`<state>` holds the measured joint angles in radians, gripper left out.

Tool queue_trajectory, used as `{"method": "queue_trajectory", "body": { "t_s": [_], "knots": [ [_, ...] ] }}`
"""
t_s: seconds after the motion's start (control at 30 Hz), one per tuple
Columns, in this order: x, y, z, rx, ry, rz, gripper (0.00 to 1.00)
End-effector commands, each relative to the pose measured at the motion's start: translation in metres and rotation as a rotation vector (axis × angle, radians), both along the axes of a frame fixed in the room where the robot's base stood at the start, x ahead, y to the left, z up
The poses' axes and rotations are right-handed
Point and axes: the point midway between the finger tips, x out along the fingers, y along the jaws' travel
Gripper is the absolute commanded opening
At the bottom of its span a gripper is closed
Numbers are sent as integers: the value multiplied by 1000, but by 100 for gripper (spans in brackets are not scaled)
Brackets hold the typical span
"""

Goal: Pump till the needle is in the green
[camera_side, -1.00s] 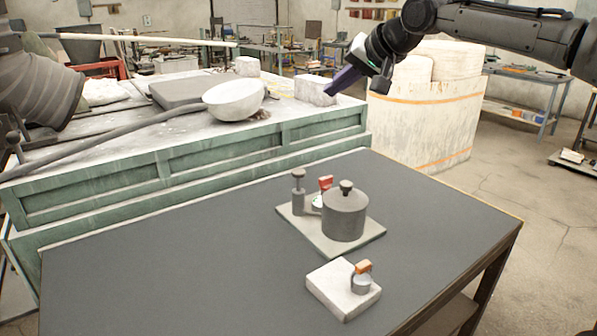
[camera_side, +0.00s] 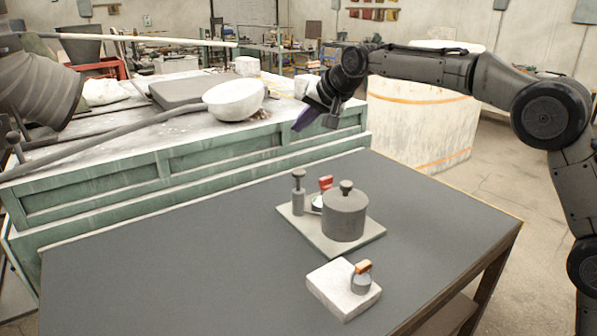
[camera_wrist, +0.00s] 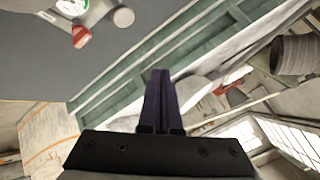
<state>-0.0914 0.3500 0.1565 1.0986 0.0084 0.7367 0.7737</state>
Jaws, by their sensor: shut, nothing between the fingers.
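The pump (camera_side: 298,197), an upright grey cylinder with a round knob on top, stands on a light base plate (camera_side: 365,239). Beside it are a small gauge (camera_side: 317,202) with some green on its face, a red part (camera_side: 326,183), and a grey lidded tank (camera_side: 345,217). In the wrist view, the pump knob (camera_wrist: 123,17), red part (camera_wrist: 81,36) and white gauge face (camera_wrist: 72,6) show at the upper left. The gauge is cut off there, and I cannot read the needle. My gripper (camera_side: 299,126), with dark purple fingers, is shut and empty, above and behind the pump, touching nothing.
A white block (camera_side: 335,292) with a small metal piece and orange tab (camera_side: 363,267) sits near the front of the dark table (camera_side: 180,260). The table's left side is clear. A green-sided bench (camera_side: 220,150) with a white bowl (camera_side: 234,99) stands behind.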

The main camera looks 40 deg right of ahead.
Motion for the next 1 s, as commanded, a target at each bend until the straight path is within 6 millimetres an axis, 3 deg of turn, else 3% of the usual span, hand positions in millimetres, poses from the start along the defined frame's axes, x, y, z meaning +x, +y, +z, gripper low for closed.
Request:
{"method": "queue_trajectory", "body": {
  "t_s": [0.6,1.0],
  "knots": [
    [0,0,-72,0,1,0,0],
    [0,0,-84,0,0,0,0]
  ]
}}
